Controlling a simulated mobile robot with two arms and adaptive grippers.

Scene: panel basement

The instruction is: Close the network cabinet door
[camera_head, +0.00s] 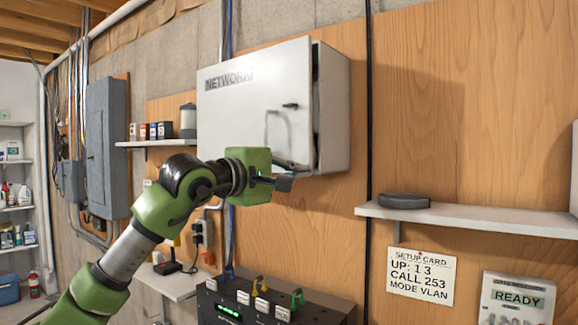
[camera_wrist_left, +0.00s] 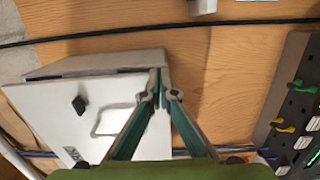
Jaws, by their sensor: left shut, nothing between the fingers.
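The white network cabinet (camera_head: 333,110) hangs on the wood panel, with its body side also visible in the left wrist view (camera_wrist_left: 95,63). Its door (camera_head: 240,110), lettered NETWORK, stands slightly ajar; a thin dark gap shows along its right edge. The door has a dark latch (camera_head: 290,106), which also shows in the left wrist view (camera_wrist_left: 79,105). My left gripper (camera_head: 284,180) is shut and empty at the door's lower right corner; it also shows in the left wrist view (camera_wrist_left: 165,90). I cannot tell whether it touches the door. My right gripper is not in view.
Below the cabinet stands a dark panel (camera_head: 270,305) with coloured cables. A shelf (camera_head: 480,219) with a dark device (camera_head: 404,201) is to the right. A small shelf (camera_head: 160,143) with boxes and a grey electrical box (camera_head: 107,150) are to the left.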

